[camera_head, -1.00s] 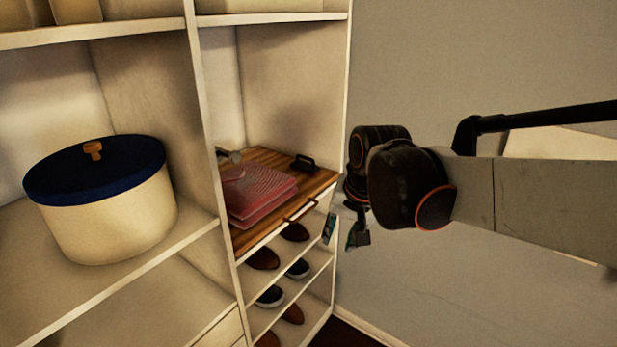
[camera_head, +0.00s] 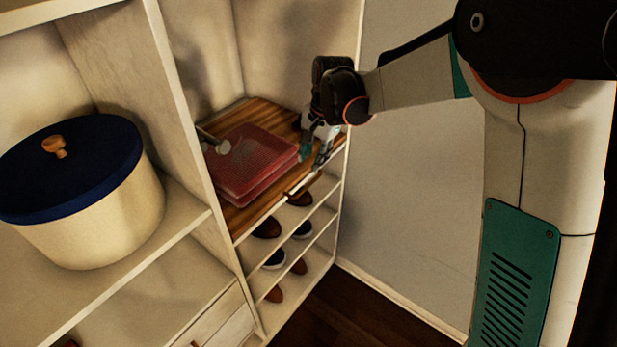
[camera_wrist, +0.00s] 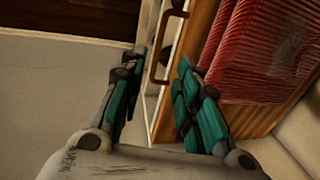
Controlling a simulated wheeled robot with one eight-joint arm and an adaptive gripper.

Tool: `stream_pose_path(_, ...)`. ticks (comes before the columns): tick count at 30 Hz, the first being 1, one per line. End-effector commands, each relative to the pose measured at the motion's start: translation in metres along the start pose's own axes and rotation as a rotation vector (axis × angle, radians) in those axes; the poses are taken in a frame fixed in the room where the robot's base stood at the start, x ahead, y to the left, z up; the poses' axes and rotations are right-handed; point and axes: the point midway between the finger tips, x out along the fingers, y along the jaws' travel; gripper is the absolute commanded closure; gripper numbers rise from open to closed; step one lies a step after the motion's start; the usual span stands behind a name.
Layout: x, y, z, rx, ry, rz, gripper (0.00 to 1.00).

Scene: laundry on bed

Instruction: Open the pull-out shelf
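The pull-out shelf (camera_head: 256,211) is a striped wooden board in the right compartment of the white unit. Its front edge looks about level with the shelves below. A thin handle (camera_head: 303,184) sits on that front edge; it also shows as a brown bar in the wrist view (camera_wrist: 157,50). My gripper (camera_head: 312,164) is just above the handle, at the shelf's right front. In the wrist view my gripper (camera_wrist: 162,65) is open, its teal fingers apart on either side of the handle. Whether they touch it I cannot tell.
Shoes (camera_head: 267,228) stand on shelves below. A cream pot (camera_head: 98,220) with a blue lid stands at left. The wall (camera_head: 410,190) is close on the right.

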Motion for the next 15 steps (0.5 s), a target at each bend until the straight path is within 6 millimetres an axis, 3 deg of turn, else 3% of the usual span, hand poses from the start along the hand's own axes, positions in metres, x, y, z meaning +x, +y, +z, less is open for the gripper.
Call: stream_pose_path(15,0.098,0.0,0.0,-0.002,0.001,-0.001,0.7)
